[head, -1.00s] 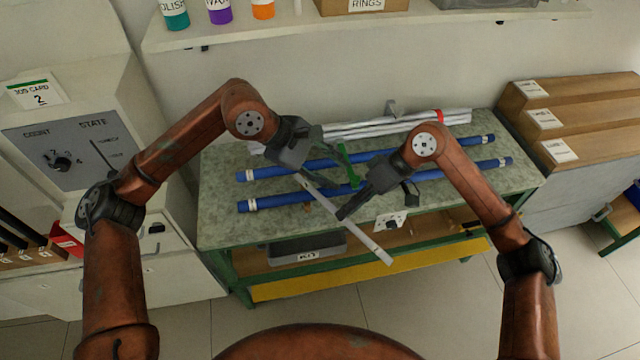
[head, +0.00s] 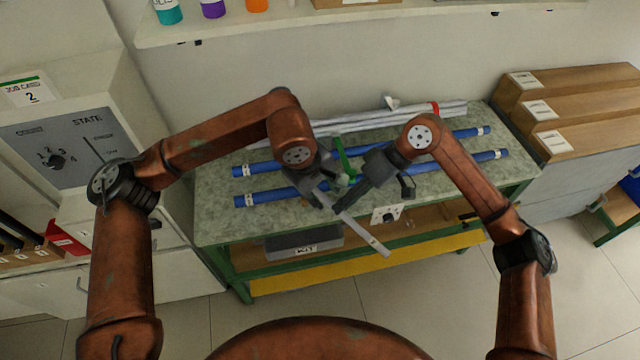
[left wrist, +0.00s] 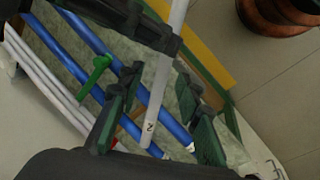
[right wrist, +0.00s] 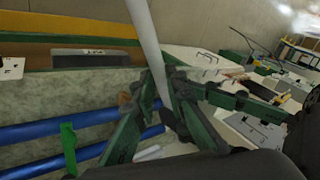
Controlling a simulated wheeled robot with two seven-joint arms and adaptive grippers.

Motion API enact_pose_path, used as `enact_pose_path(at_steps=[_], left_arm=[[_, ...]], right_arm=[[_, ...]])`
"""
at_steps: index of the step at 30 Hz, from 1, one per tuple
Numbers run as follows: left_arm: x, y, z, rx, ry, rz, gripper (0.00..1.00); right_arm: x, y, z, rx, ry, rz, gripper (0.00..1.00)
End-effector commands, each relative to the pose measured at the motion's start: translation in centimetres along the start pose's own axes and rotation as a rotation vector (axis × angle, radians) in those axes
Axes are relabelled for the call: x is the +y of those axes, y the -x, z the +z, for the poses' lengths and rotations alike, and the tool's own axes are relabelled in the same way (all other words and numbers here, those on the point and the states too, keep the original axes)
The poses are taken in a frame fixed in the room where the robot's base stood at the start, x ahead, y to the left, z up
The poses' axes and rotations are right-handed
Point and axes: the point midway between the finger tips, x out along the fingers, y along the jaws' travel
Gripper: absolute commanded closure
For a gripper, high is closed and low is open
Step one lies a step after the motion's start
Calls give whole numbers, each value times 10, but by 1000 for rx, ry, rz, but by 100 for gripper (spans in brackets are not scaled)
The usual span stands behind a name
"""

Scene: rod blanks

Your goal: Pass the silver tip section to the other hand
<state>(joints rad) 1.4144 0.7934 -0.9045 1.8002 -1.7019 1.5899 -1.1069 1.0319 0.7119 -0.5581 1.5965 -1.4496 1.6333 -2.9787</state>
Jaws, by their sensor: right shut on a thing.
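The silver tip section (head: 368,236) is a slim pale rod slanting down to the right in front of the bench. My right gripper (head: 345,203) is shut on it partway along; the rod also runs between its fingers in the right wrist view (right wrist: 148,35). My left gripper (head: 325,196) is close beside the right one, near the rod's upper end. In the left wrist view its green-padded fingers (left wrist: 165,122) stand apart on either side of the rod's marked end (left wrist: 150,125), with gaps showing. The head view hides that end behind the grippers.
Two blue rods (head: 265,197) lie along the green-framed bench (head: 215,220), with white rods (head: 450,110) behind. A green upright piece (head: 343,158) stands near the grippers. Wooden boxes (head: 560,110) are at right, a control panel (head: 60,150) at left. Floor in front is clear.

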Motion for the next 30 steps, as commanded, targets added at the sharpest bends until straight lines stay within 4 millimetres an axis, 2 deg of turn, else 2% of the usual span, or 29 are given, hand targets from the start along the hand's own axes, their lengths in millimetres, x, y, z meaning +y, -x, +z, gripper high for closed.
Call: enact_pose_path(at_steps=[3, 8, 19, 30], left_arm=[[0, -17, 0, -2, 1, 0, 68], [0, -31, 0, -1, 1, -1, 68], [0, -36, 0, -1, 1, 1, 68], [0, -35, 0, -1, 1, 2, 94]], right_arm=[[0, 0, 0, 0, 0, 0, 100], [0, 0, 0, 0, 0, 0, 100], [0, 0, 0, 0, 0, 0, 100], [0, 0, 0, 0, 1, 0, 100]])
